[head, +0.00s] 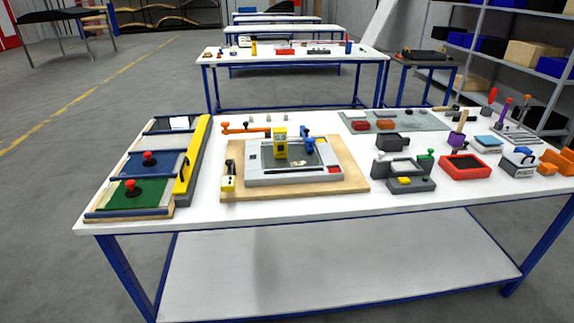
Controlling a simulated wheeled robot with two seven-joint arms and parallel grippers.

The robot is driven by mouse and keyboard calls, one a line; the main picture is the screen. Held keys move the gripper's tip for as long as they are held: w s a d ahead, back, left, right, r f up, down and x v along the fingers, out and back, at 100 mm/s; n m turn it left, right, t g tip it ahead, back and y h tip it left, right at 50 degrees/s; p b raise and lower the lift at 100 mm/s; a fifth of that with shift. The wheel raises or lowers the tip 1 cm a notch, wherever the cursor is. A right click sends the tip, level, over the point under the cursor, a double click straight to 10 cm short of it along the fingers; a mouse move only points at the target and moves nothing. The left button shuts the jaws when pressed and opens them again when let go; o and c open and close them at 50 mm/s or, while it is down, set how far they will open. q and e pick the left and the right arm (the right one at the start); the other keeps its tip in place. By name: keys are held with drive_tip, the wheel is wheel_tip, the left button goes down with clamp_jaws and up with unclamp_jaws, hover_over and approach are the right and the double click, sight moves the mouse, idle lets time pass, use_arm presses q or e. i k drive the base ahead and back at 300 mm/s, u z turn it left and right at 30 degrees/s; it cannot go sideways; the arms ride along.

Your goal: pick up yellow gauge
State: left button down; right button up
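Several yellow things are on the white table (320,205), and I cannot tell for sure which is the gauge. A taller yellow piece (280,143) stands on the grey fixture (258,178) on that board. A long yellow bar (187,176) lies along the right side of the coloured panels. Neither of my grippers is in view.
Green (150,197) and blue (170,163) panels with red knobs are at the left. Grey blocks (408,184), a red tray (465,167) and several tools are at the right. Shelves (480,50) stand at the back right. The front table strip is clear.

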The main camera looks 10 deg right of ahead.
sight(280, 134)
drive_tip(key=u, duration=0.9)
drive_tip(key=i, duration=0.8)
drive_tip(key=z, duration=0.35)
